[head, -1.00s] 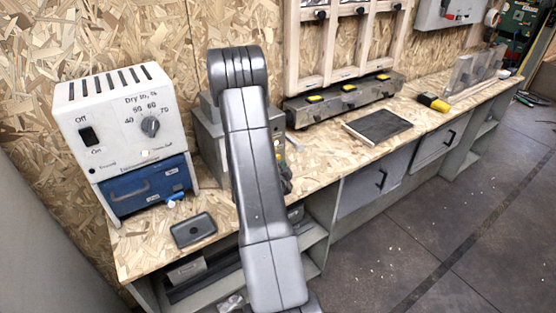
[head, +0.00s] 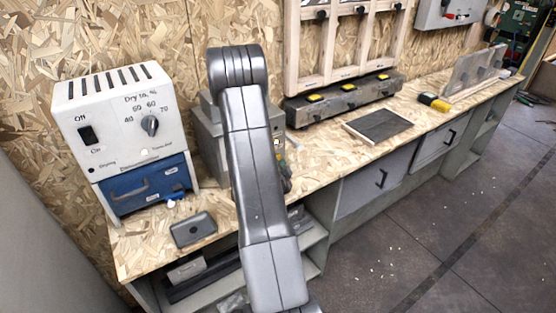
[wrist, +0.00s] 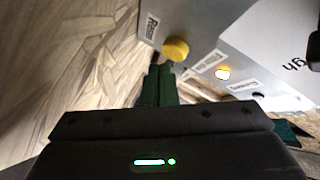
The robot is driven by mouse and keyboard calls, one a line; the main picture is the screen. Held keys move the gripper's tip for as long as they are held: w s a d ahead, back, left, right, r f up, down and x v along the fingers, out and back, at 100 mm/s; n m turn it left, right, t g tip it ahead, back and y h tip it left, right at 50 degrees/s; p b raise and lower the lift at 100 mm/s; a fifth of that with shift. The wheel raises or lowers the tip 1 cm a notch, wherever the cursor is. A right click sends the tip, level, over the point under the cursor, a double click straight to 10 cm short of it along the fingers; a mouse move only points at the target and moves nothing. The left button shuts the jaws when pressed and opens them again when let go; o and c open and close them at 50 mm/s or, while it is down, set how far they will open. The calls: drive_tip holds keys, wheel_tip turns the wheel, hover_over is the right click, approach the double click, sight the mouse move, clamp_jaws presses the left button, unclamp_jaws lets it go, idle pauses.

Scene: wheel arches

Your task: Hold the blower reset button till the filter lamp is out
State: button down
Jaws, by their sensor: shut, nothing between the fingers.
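In the wrist view, the yellow round reset button (wrist: 176,49) stands out from a grey panel, beside a label that looks like "Reset". My gripper (wrist: 163,70) is shut, with its dark green fingers pointing at the button and their tips just short of or against it. I cannot tell if they touch. A small lamp (wrist: 222,73) on the same panel glows pale yellow-white. A dark round fitting (wrist: 257,96) is farther along. In the head view, a grey box (head: 210,140) stands mostly hidden behind my arm, and my gripper is hidden there.
A white dryer (head: 123,115) with a blue drawer (head: 145,188) stands to the left on the wooden bench. A small grey box (head: 194,229) lies in front of it. A dark tablet-like plate (head: 379,125) and a yellow-black tool (head: 434,102) lie to the right.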

drive_tip(key=shift+w+a, duration=0.2)
drive_tip(key=shift+w, duration=0.05)
drive_tip(key=shift+w+a+b, duration=0.25)
drive_tip(key=shift+w+b, duration=0.15)
drive_tip(key=shift+b, duration=0.05)
idle(0.7)
drive_tip(key=shift+s, duration=0.1)
idle(0.9)
drive_tip(key=shift+s+d+f+b, duration=0.15)
drive_tip(key=shift+s+d+b, duration=0.05)
drive_tip(key=shift+b, duration=0.25)
drive_tip(key=shift+s+d+b, duration=0.3)
drive_tip(key=shift+s+b, duration=0.1)
drive_tip(key=shift+s, duration=0.05)
